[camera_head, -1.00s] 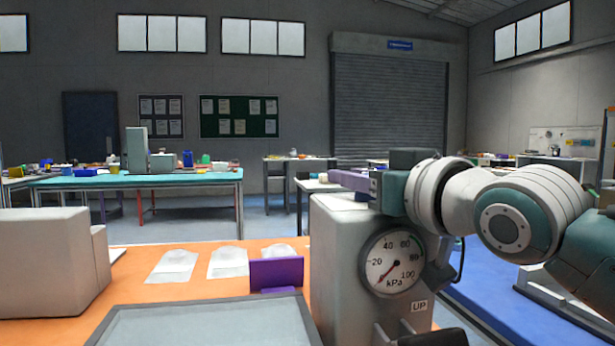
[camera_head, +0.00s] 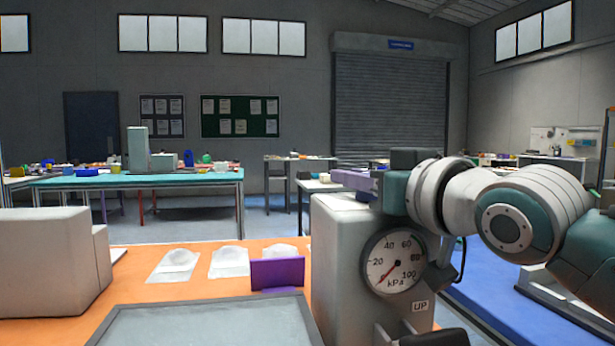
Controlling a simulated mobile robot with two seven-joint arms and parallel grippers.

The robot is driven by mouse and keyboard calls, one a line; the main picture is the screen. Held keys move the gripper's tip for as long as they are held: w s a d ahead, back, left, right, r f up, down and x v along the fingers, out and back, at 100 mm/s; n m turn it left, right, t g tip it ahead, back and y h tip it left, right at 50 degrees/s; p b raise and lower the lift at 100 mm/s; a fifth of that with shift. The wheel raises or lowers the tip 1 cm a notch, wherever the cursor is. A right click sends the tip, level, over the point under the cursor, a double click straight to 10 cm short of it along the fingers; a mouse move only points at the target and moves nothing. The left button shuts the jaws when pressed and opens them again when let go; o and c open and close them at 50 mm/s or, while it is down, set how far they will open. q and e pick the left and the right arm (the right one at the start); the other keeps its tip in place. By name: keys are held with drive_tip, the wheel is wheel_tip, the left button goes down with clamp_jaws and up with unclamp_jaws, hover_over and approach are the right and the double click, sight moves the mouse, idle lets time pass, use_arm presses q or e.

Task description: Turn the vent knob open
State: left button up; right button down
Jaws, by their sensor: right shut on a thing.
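A light grey device (camera_head: 340,265) with a round white kPa pressure gauge (camera_head: 394,262) stands at the right front of the orange table. The gauge's red needle points to the lower left, near the low end of its scale. My left gripper is not in view.
A grey box (camera_head: 50,262) stands at the left of the orange table (camera_head: 215,292). Several clear packs (camera_head: 229,262), a purple upright piece (camera_head: 277,272) and a grey tray (camera_head: 205,325) are between it and the device. A teal-topped table (camera_head: 70,181) stands behind.

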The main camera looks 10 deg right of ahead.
idle(0.4)
drive_tip(key=c, duration=1.2)
unclamp_jaws()
drive_tip(key=o, duration=0.7)
drive_tip(key=shift+o, duration=0.2)
drive_tip(key=v, duration=1)
